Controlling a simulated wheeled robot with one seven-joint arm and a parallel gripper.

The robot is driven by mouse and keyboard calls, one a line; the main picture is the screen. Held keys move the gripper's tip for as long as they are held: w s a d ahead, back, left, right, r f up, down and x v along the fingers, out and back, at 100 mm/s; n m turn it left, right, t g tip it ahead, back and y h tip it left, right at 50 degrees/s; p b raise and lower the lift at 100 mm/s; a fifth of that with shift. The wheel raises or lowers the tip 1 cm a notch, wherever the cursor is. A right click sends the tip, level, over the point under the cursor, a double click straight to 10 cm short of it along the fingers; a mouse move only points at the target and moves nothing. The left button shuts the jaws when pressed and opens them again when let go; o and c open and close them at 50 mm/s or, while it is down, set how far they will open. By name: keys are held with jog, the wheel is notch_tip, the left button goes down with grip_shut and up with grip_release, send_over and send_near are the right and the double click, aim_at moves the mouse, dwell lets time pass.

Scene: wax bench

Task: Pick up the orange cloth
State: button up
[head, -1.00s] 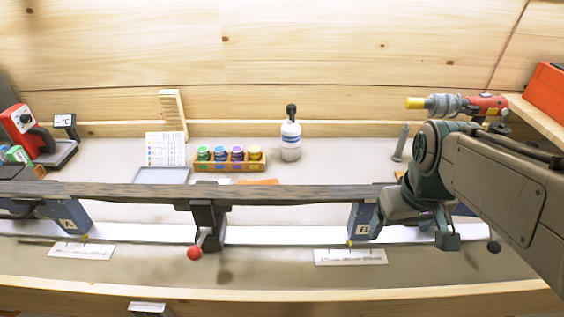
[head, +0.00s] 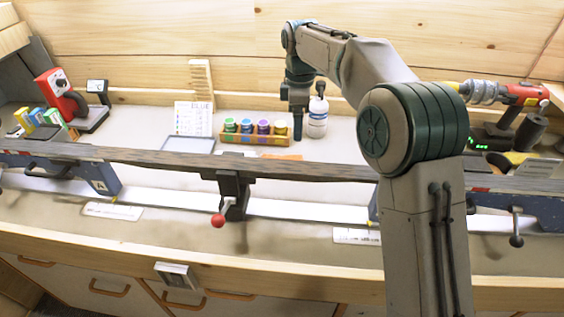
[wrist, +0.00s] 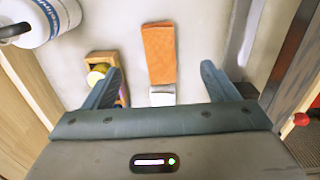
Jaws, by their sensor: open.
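The orange cloth (wrist: 159,52) lies flat on the bench, a folded strip in the wrist view. In the head view only a sliver of the cloth (head: 285,157) shows behind the long dark bar. My gripper (wrist: 163,72) is open and empty above the bench. Its fingers stand left and right of the cloth's near end in the wrist view, apart from it. In the head view my gripper (head: 298,132) points down behind the bar, between the jars and the white bottle. A small white block (wrist: 162,95) lies at the cloth's near end.
The long bar (head: 160,160) runs across the bench in front of the cloth, held by clamps, one with a red knob (head: 218,220). A wooden rack of coloured jars (head: 255,139) stands left of my gripper, the white bottle (head: 317,118) to its right.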

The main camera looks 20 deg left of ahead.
send_over(294, 158)
jog(key=f, duration=0.8)
jog(key=shift+s+d+f, duration=0.25)
jog(key=shift+s, duration=0.1)
jog(key=shift+a+f+p, duration=0.2)
jog(key=shift+f+p, duration=0.35)
jog(key=shift+f, duration=2.2)
jog(key=c, duration=1.1)
